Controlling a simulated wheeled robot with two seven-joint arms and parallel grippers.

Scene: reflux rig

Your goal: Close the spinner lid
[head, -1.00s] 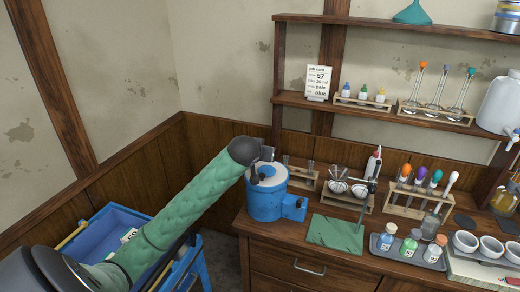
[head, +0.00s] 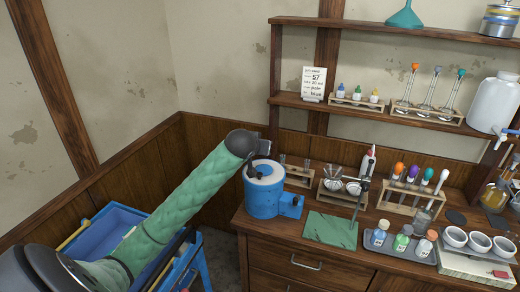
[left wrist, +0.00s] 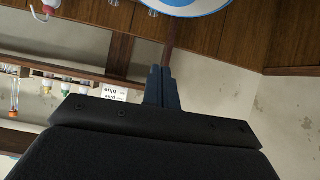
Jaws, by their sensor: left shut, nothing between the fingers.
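The spinner is a blue drum (head: 263,197) with a small blue box on its right side, at the left end of the wooden counter. Its pale round top with a blue rim (head: 268,180) looks flat, as if the lid lies down on it; the gripper hides part of the back edge. In the left wrist view a white, blue-rimmed disc (left wrist: 178,5) shows at the top edge. My left gripper (head: 264,151) is above the back left of the drum. Its fingers (left wrist: 162,72) are together and hold nothing. My right gripper is not in view.
A green mat (head: 331,229) lies right of the spinner. Tube racks (head: 298,178) stand behind it, and a bottle tray (head: 400,247) and cups are further right. A shelf (head: 350,108) with a card (head: 314,83) is above. A blue bin (head: 115,222) stands at the left.

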